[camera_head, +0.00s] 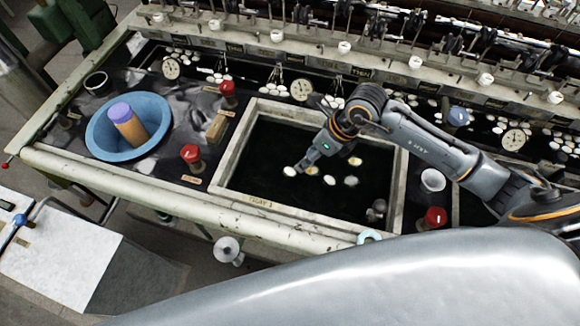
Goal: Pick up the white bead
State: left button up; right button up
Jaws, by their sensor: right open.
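Several small oval bead-like things lie in the dark basin with the pale frame (398,190). A white bead (289,171) is at the left, just beside the fingertips of my right gripper (301,168). A yellowish bead (312,169) is close to the gripper, and another pale yellowish bead (355,161) is farther right. My right gripper is open and points down and left over the basin. I cannot tell whether it touches a bead. My left gripper is out of view.
A blue bowl (98,132) with a purple-topped cylinder (122,113) stands at left. Red knobs (190,153) and a wooden block (216,128) stand left of the basin. A small white cup (433,180) and another red knob (435,217) are at right. Machinery lines the back.

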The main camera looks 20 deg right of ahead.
aim_at(292, 170)
jog(key=x, duration=0.3)
jog(key=p+x, duration=0.1)
jog(key=shift+w+f, duration=0.15)
jog(key=shift+w, duration=0.2)
jog(key=p+x, duration=0.1)
jog(key=x, duration=0.2)
jog(key=shift+w+f, duration=0.1)
jog(key=shift+w+a+f, duration=0.15)
jog(key=shift+f, duration=0.3)
jog(key=shift+c, duration=0.2)
jog(key=c, duration=0.7)
